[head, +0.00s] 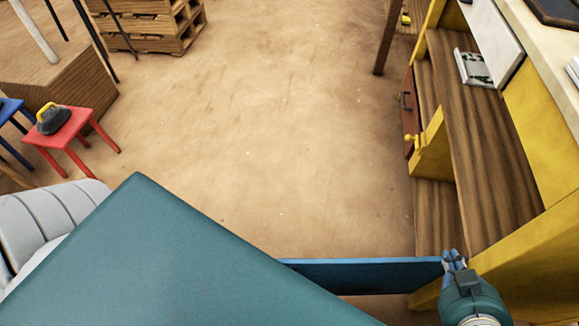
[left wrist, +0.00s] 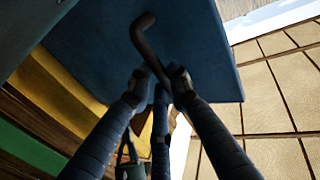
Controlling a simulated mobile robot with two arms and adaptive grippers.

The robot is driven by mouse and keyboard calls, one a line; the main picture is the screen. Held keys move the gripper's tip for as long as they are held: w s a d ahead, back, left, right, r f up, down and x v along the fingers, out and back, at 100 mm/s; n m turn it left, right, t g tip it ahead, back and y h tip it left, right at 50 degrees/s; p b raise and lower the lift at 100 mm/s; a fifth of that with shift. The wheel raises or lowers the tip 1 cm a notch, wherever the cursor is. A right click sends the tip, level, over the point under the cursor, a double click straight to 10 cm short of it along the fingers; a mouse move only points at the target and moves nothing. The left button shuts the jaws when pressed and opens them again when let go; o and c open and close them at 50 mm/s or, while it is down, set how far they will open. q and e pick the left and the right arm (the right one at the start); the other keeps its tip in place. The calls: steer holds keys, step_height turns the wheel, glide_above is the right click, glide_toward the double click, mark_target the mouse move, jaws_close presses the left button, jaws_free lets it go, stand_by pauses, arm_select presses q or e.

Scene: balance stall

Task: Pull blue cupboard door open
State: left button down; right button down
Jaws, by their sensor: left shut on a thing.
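The blue cupboard door (head: 362,276) stands swung out from the yellow-framed cupboard (head: 540,247), at a wide angle to its front. The left wrist view shows the door's blue face (left wrist: 205,45) and its dark bent handle (left wrist: 146,40). My left gripper (left wrist: 162,85) is shut on this handle, its fingers around the bar. It is hidden in the head view. My right gripper (head: 453,260) is at the cupboard end of the door, close to the door's edge. Its fingers look close together, but whether they are shut or touching the door is unclear.
Wooden shelves (head: 480,150) run along the right, with a red-brown door (head: 411,112) farther back. A red stool (head: 72,128) carries a dark weight with a yellow handle (head: 50,119). Pallets (head: 150,25) stand at the back. The sandy floor (head: 270,120) between is clear.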

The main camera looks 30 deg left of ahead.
arm_select(q)
steer(key=shift+w+d+h, duration=0.15)
steer(key=shift+d, duration=0.35)
steer(key=shift+w+d+h, duration=0.15)
steer(key=shift+d, duration=0.35)
steer(key=c, duration=1.7)
jaws_free()
steer(key=shift+r, duration=0.1)
steer(key=shift+c, duration=0.2)
steer(key=shift+o, duration=0.8)
steer(key=shift+w+d, duration=0.1)
steer(key=shift+s+a, duration=0.2)
steer(key=shift+a, duration=0.1)
